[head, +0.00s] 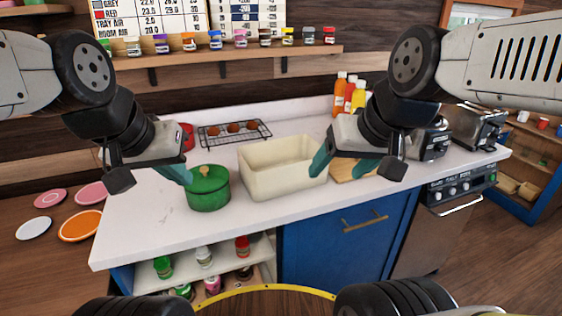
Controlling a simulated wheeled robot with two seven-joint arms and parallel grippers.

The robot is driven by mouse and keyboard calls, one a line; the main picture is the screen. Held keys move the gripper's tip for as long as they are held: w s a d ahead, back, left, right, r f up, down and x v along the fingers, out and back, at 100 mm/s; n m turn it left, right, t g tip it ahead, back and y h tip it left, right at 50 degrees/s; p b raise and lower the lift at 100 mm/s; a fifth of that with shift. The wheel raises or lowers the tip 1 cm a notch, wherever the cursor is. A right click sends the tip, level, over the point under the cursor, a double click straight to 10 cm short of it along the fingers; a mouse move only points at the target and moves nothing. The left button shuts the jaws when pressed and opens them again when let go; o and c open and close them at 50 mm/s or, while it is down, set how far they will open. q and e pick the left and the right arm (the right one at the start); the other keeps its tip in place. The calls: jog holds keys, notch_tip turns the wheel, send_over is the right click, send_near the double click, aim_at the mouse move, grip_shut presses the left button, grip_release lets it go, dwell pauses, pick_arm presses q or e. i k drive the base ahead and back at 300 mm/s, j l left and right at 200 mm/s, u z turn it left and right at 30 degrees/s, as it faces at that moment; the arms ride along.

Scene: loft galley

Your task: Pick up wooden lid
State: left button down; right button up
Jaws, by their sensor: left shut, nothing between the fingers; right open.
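A flat tan wooden piece (345,174) lies on the white counter, right of the cream bin. My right gripper hides much of it, so I cannot tell if it is the wooden lid or a board. My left gripper (186,179) is shut and empty, by the upper left of the pot.
The open cream bin (283,184) stands mid-counter. A wire rack (236,133) with several brown items, sauce bottles (349,96) and a toaster (429,140) stand behind. The counter's front strip (165,235) is clear. Several plates (80,226) are at the left.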

aim_at(340, 170)
jog(key=z, duration=0.85)
